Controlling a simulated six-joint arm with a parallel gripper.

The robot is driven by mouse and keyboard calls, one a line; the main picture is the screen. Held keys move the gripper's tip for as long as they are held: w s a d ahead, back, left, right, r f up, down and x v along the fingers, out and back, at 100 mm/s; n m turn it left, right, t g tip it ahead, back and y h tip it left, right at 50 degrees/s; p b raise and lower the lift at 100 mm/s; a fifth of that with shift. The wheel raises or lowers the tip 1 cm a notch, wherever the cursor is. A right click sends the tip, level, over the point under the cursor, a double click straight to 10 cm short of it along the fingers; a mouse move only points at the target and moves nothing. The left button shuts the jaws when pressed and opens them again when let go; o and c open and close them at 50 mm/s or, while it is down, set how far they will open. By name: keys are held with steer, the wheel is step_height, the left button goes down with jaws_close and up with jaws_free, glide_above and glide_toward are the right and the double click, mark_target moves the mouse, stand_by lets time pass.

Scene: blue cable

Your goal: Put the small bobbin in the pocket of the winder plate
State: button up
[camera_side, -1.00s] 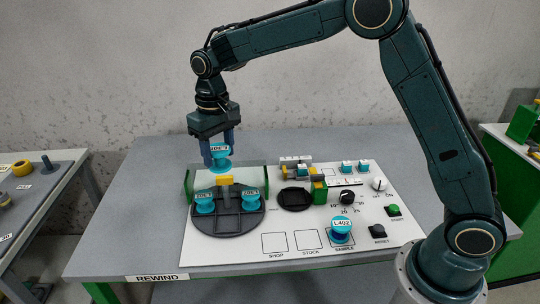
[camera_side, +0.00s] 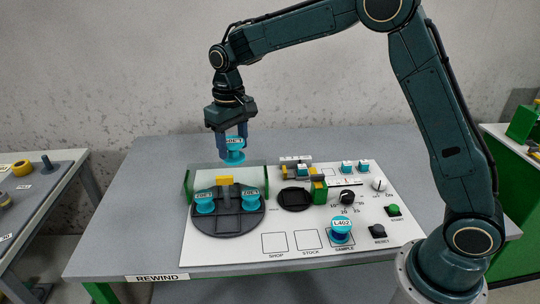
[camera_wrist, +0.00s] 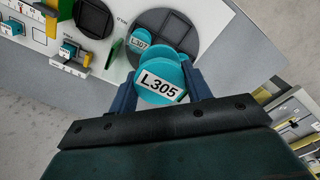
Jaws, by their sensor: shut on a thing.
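My gripper (camera_side: 232,150) is shut on a teal bobbin (camera_side: 235,157) and holds it in the air behind the round dark plate. In the wrist view this bobbin (camera_wrist: 165,80) shows the label L305 between my two fingers. The round dark winder plate (camera_side: 228,230) lies on the white panel and has several recessed pockets. Two teal bobbins sit on it, one at left (camera_side: 205,205) and one at right (camera_side: 250,202). One bobbin on the plate (camera_wrist: 141,43) reads L307 in the wrist view. A bobbin labelled L402 (camera_side: 341,232) stands at the SAMPLE square.
A dark recess (camera_side: 295,199), knobs and buttons lie to the right.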

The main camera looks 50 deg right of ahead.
steer(key=s+d, duration=0.4)
steer(key=d, duration=0.4)
steer(key=s+d, duration=0.3)
steer(key=d, duration=0.5)
glide_above(295, 197)
step_height(295, 197, down, 16)
steer(key=shift+r, duration=0.2)
steer(key=shift+f, duration=0.1)
steer(key=shift+f, duration=2)
steer(key=shift+f, duration=0.1)
steer(key=o, duration=1)
steer(key=shift+c, duration=0.2)
